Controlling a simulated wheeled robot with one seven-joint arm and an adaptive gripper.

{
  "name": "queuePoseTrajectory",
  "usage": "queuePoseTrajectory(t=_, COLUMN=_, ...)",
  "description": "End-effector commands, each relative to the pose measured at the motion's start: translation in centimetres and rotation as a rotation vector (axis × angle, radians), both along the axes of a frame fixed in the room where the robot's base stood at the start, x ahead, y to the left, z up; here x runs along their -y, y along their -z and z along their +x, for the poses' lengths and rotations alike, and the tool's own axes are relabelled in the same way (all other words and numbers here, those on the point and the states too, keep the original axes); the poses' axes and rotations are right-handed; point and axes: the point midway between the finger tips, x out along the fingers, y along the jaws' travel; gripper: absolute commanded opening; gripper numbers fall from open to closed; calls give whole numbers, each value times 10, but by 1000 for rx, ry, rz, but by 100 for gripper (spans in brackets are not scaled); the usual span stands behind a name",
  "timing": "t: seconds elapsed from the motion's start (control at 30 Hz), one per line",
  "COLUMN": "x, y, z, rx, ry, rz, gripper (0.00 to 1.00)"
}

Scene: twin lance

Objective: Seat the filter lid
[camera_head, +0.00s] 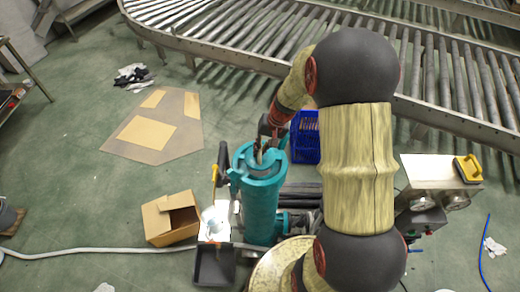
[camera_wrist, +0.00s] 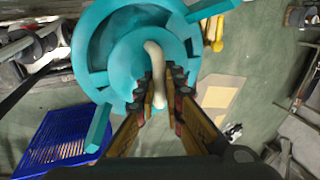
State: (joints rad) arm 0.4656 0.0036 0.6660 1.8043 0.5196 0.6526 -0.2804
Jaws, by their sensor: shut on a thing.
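The teal filter housing (camera_head: 260,212) stands upright as a tall cylinder in the middle of the head view. The round teal lid (camera_wrist: 126,58) lies over its open top in the wrist view, inside a wider teal rim (camera_wrist: 88,50) with lugs sticking outward. I cannot tell whether the lid sits fully down or level. A pale curved handle (camera_wrist: 154,62) rises from the lid. My gripper (camera_wrist: 161,92) is shut on this handle, with one finger on each side. In the head view my gripper (camera_head: 262,146) is above the housing top and partly hides the lid.
A blue crate (camera_head: 305,140) stands just behind right of the housing. An open cardboard box (camera_head: 171,217) and a black tray (camera_head: 214,266) are at left. A metal box with a yellow-handled item (camera_head: 468,169) is at right. A roller conveyor (camera_head: 230,45) crosses the back.

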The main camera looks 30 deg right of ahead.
Motion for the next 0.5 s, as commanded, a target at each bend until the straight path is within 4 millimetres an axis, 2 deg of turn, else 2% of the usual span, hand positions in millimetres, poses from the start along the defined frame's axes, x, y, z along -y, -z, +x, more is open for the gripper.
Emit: queuePoseTrajectory(t=0.5, x=0, y=5, z=0, rx=1, ry=-1, rz=-1, gripper=0)
